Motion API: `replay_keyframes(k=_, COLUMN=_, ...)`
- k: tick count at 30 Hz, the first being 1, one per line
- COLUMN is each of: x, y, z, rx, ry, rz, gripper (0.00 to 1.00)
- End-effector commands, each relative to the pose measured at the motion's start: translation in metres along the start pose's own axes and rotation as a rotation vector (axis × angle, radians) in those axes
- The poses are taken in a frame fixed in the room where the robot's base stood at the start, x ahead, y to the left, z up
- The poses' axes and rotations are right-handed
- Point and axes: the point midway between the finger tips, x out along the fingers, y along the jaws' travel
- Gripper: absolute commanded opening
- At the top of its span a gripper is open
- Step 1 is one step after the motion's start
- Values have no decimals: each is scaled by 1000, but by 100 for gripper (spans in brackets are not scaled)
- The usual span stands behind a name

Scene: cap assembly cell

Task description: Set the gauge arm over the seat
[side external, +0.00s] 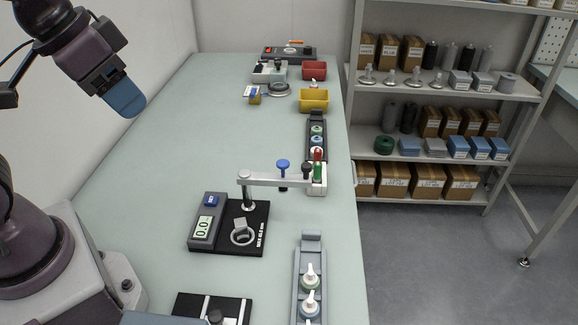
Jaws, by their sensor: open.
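The gauge stands on a black base (258,214) at the middle of the table, with a grey display box reading 0.0 (203,227) on its left. Its light grey gauge arm (265,180) sits on a post and points right, beyond the base. The arm carries a blue-topped plunger (283,165) and a black knob (307,172) at its far end. The seat (242,233), a pale ring with a raised grey piece, is on the base in front of the post, not under the arm. My gripper (125,99) is open, high at upper left, well apart from the gauge.
A grey rack of bottle-like caps (298,265) is at front right; a dark rack (325,127) is behind. Yellow (314,106) and red bins (314,75) stand farther back. The left table area is clear.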

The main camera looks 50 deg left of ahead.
Motion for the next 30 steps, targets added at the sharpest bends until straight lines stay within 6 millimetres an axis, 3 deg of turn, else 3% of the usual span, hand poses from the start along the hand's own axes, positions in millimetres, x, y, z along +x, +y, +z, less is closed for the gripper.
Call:
replay_keyframes(k=5, x=26, y=8, z=-31, rx=43, ry=-136, rz=4, gripper=48)
replay_keyframes(k=11, x=66, y=24, z=-86, rx=173, ry=-268, rz=20, gripper=48)
replay_keyframes(k=21, x=168, y=60, z=-167, rx=492, ry=-430, rz=108, gripper=48)
replay_keyframes(k=24, x=190, y=69, z=-187, rx=591, ry=-440, rz=138, gripper=48)
replay_keyframes(k=28, x=184, y=72, z=-213, rx=699, ry=-399, rz=155, gripper=48)
replay_keyframes(k=30, x=182, y=71, z=-214, rx=745, ry=-403, rz=163, gripper=48)
